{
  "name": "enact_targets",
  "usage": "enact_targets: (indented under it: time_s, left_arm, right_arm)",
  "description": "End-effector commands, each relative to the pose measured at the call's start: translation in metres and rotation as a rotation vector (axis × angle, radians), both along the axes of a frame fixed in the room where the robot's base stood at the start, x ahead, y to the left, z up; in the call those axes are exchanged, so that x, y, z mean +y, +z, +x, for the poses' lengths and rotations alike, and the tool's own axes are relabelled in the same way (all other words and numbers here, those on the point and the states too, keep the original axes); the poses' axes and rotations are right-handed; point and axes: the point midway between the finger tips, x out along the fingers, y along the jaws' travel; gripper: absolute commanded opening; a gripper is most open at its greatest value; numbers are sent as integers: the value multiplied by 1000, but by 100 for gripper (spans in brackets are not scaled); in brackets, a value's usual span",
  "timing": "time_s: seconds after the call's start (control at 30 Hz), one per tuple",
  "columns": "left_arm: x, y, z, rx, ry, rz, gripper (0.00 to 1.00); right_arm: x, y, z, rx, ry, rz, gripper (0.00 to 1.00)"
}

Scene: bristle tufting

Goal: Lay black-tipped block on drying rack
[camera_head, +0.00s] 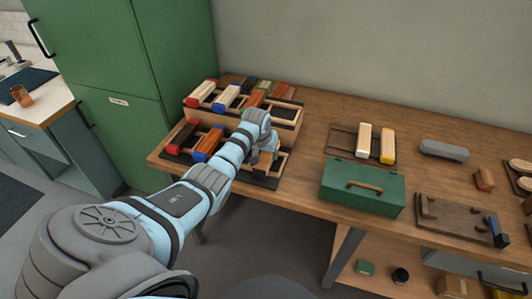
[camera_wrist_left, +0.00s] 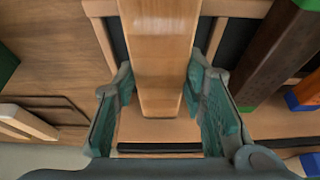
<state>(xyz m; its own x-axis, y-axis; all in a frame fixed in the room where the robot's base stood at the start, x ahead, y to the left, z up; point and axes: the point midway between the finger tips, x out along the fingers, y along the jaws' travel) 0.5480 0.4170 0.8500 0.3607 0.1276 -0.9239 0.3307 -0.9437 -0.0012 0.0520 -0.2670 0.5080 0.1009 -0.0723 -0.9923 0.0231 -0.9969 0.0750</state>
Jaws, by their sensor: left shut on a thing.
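A two-tier wooden rack (camera_head: 284,126) stands on the bench, with blocks across both tiers. My left gripper (camera_head: 262,160) is at the right part of its lower tier. In the left wrist view the fingers (camera_wrist_left: 160,85) are shut on a light brown wooden block (camera_wrist_left: 160,45), which lies lengthwise between them. No black tip shows on it; its far end is out of frame. In the head view my gripper hides most of this block. I cannot tell whether it rests on the rack or hangs just above it. My right gripper is not in view.
Lower-tier neighbours include a blue-tipped block (camera_head: 207,144) and a red-tipped one (camera_head: 182,136). A dark block (camera_wrist_left: 285,40) is close beside the held one.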

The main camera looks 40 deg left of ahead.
Motion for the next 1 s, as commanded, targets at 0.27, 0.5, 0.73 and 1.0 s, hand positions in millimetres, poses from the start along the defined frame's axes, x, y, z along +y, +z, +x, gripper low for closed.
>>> enact_targets:
  time_s: [0.27,0.5,0.73,1.0]
  left_arm:
    - [0,-4,0,-1,0,0,5]
    - [0,-7,0,-1,0,0,5]
    - [0,-7,0,-1,0,0,61]
    - [0,-7,0,1,0,0,78]
  right_arm:
    - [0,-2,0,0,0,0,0]
    - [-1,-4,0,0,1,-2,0]
    - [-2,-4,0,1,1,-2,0]
    - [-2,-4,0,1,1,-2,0]
